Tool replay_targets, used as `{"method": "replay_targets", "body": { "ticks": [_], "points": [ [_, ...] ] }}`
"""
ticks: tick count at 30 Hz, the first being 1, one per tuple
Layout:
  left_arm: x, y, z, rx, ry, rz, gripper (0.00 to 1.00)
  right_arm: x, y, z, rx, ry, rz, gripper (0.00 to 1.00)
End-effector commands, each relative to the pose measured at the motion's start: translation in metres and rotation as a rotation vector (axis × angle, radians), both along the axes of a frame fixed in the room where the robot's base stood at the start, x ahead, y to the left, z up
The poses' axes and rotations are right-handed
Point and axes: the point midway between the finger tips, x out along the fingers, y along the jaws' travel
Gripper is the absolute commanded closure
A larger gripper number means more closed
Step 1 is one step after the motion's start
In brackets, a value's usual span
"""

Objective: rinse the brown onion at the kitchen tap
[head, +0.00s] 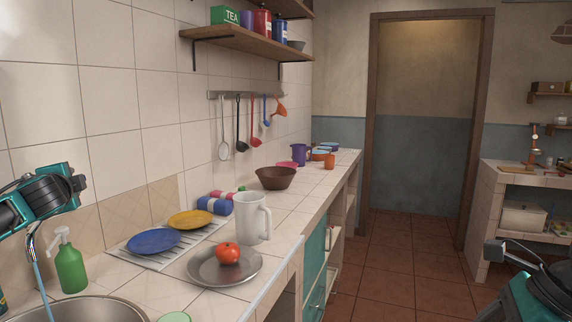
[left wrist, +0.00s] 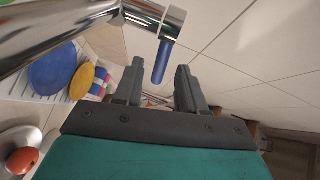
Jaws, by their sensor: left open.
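No brown onion shows in either view. The chrome tap (head: 33,243) stands at the left of the head view, over the metal sink (head: 100,306). A thin blue stream of water (head: 43,287) runs down from its spout. In the left wrist view the tap (left wrist: 85,22) crosses the top left, and the blue stream (left wrist: 162,62) shows between the fingertips in the picture. My left gripper (left wrist: 160,66) is open, with nothing held between its fingers. My right arm shows at the lower right of the head view; its fingers cannot be made out.
A green soap bottle (head: 71,269) stands by the sink. A metal plate (head: 205,271) holds a red tomato (head: 228,253). Nearby are a white jug (head: 253,218) and a rack (head: 134,257) with blue (head: 154,241) and yellow (head: 190,219) plates. A brown bowl (head: 275,178) stands farther back.

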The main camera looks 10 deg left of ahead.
Motion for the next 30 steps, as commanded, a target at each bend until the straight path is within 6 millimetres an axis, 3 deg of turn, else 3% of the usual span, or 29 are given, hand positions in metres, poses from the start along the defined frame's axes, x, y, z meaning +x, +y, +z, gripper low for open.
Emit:
{"method": "replay_targets", "body": {
  "ticks": [13, 26, 30],
  "points": [
    [0.036, 0.023, -0.006, 0.0, 0.0, 0.0, 0.6, 0.0, 0.0, 0.005, 0.001, -0.001, 0.0, 0.57],
    [0.04, 0.026, -0.007, 0.001, 0.001, 0.0, 0.6, 0.0, 0.0, 0.005, 0.001, -0.001, 0.0, 0.57],
    [0.04, 0.026, -0.007, 0.001, 0.001, 0.0, 0.7, 0.0, 0.0, 0.005, 0.001, -0.001, 0.0, 0.57]
  ]
}}
